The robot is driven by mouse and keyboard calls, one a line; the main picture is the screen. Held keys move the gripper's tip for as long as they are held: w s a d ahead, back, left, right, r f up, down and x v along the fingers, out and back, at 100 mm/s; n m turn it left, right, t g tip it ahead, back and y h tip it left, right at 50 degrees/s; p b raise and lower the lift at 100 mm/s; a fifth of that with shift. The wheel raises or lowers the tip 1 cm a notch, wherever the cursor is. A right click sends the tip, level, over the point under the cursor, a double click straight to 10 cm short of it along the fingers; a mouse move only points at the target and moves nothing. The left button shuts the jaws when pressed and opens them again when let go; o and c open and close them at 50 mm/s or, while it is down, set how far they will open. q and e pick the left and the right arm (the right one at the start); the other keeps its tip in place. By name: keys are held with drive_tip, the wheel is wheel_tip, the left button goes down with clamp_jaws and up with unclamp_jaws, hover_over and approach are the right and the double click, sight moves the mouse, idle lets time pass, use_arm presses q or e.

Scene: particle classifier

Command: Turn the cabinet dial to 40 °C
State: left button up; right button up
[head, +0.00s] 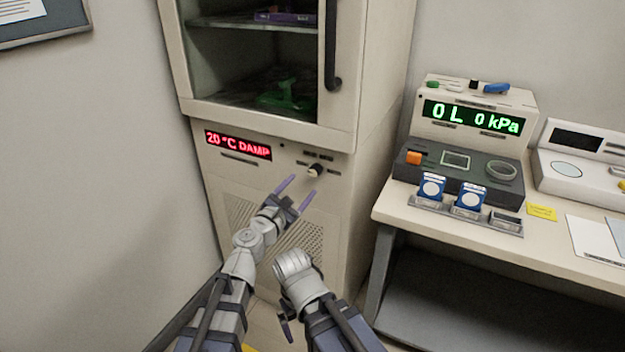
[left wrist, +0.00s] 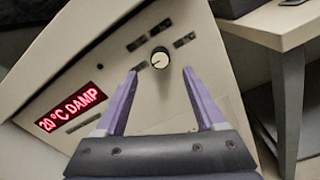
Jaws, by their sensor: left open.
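The cabinet (head: 345,135) stands left of the bench, with a red display (head: 238,145) reading "20 °C DAMP". The dial (head: 315,170) is a small round knob with a dark skirt and a pale cap, on the panel right of the display. It also shows in the left wrist view (left wrist: 160,58), with small dark labels around it. My left gripper (head: 299,192) is open and empty, its purple fingers pointing at the dial from just below. In the left wrist view the dial lies between and beyond the fingertips (left wrist: 160,72), apart from both. My right gripper (head: 287,328) hangs low, its jaws mostly hidden.
A dark vertical handle (head: 332,50) is on the cabinet's glass door above the panel. At right, a bench (head: 400,215) carries a meter (head: 475,112) reading "0L 0 kPa", blue-and-white containers in a rack, and papers. The space before the panel is clear.

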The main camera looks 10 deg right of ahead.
sight(313, 173)
use_arm(q)
drive_tip(key=x, duration=0.8)
drive_tip(key=shift+s, duration=0.1)
clamp_jaws()
idle(0.4)
